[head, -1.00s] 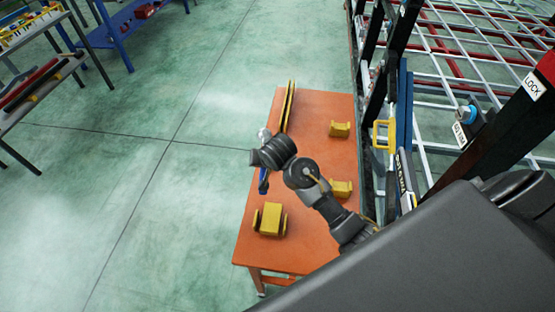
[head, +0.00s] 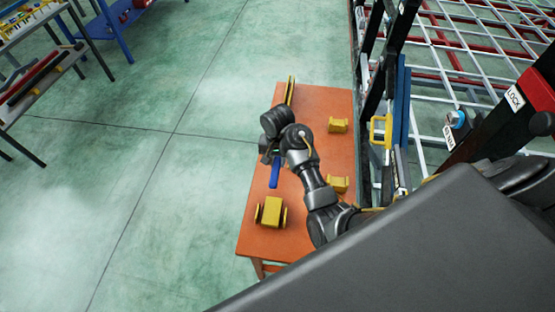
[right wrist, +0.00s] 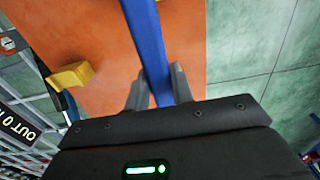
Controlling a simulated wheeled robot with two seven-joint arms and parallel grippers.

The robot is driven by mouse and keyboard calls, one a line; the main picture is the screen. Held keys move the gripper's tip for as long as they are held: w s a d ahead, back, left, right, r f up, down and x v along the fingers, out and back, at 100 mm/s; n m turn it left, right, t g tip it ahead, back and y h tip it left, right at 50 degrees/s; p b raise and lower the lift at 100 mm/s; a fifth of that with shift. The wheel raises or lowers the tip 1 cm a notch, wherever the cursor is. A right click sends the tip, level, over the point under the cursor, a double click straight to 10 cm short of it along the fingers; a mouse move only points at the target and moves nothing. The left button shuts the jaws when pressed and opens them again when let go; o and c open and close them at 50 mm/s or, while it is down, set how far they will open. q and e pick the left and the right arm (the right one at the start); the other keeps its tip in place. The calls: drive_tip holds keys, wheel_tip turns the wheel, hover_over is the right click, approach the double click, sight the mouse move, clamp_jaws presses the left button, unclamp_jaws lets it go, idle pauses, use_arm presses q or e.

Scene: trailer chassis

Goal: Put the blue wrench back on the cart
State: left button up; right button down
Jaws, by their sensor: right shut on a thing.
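The blue wrench (head: 275,172) shows in the head view over the left part of an orange tabletop, which looks like the cart (head: 312,105). My right gripper (head: 268,156) is shut on the wrench, partly hidden behind its own wrist. In the right wrist view the blue wrench (right wrist: 146,35) runs up from between the two fingers of my gripper (right wrist: 157,90), with the orange top (right wrist: 190,50) behind it. I cannot tell whether the wrench touches the top. My left gripper is not in view.
Yellow blocks stand on the orange top: one at the front (head: 270,211), one at the right (head: 338,125), one beside my arm (head: 338,184). A long yellow piece (head: 290,90) lies at the far left edge. A metal frame (head: 460,60) stands close on the right. Open floor lies left.

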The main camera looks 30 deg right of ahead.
drive_tip(key=shift+f+b, duration=2.1)
drive_tip(key=shift+f, duration=3)
drive_tip(key=shift+p, duration=0.95)
drive_tip(key=c, duration=0.6)
unclamp_jaws()
drive_tip(key=shift+s, duration=0.1)
drive_tip(key=shift+c, duration=0.2)
drive_tip(key=shift+r, duration=0.15)
wheel_tip(320, 180, up, 3)
drive_tip(key=p, duration=0.3)
drive_tip(key=shift+r, duration=2.35)
